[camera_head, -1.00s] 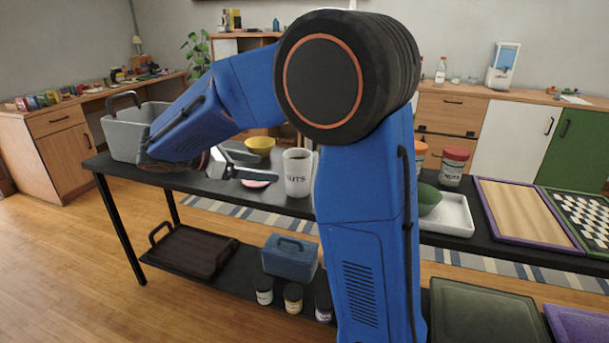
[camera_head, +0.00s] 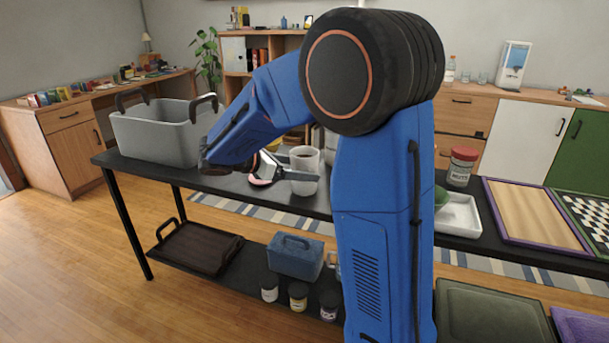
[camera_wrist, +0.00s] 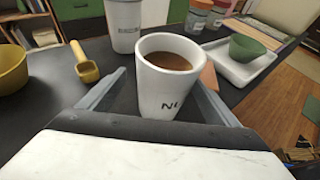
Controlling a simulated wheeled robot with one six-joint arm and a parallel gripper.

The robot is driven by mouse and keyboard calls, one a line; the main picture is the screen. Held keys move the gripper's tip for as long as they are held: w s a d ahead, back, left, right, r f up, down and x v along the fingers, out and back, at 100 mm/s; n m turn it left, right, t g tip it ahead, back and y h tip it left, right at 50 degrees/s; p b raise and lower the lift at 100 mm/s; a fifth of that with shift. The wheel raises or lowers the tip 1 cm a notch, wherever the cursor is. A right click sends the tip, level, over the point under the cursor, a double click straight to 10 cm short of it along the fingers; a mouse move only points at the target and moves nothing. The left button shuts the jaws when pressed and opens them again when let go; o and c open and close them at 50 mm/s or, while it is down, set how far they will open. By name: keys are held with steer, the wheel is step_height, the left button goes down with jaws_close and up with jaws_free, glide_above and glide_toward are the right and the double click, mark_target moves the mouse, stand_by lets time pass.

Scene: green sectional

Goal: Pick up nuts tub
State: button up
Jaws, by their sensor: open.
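The nuts tub is a white, cup-shaped tub (camera_head: 304,160) with dark lettering and brown contents, upright on the black table. It also shows in the wrist view as a white tub (camera_wrist: 168,85) with the letters "NU" visible. My gripper (camera_head: 302,176) is at the tub. In the wrist view, the fingers of my gripper (camera_wrist: 164,88) are spread, one on each side of the tub. I cannot tell whether either finger touches it. The tub's lower part is hidden behind my gripper's body in the wrist view.
A yellow scoop (camera_wrist: 85,65) and yellow bowl (camera_wrist: 10,70) lie left of the tub. Another white container (camera_wrist: 124,22) stands just behind. A white tray (camera_wrist: 226,66) with a green bowl (camera_wrist: 246,48) is to the right. A grey bin (camera_head: 155,135) stands at the table's left end.

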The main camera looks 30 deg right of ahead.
mark_target(315, 169)
steer(key=shift+s+r+x, duration=0.15)
steer(key=shift+x, duration=1.15)
steer(key=shift+s+r+x, duration=0.1)
steer(key=shift+s+x, duration=0.1)
steer(key=shift+x, duration=1.1)
steer(key=shift+d, duration=0.1)
steer(key=c, duration=1.4)
steer(key=shift+r, duration=0.1)
step_height(315, 169, up, 10)
steer(key=shift+f, duration=0.1)
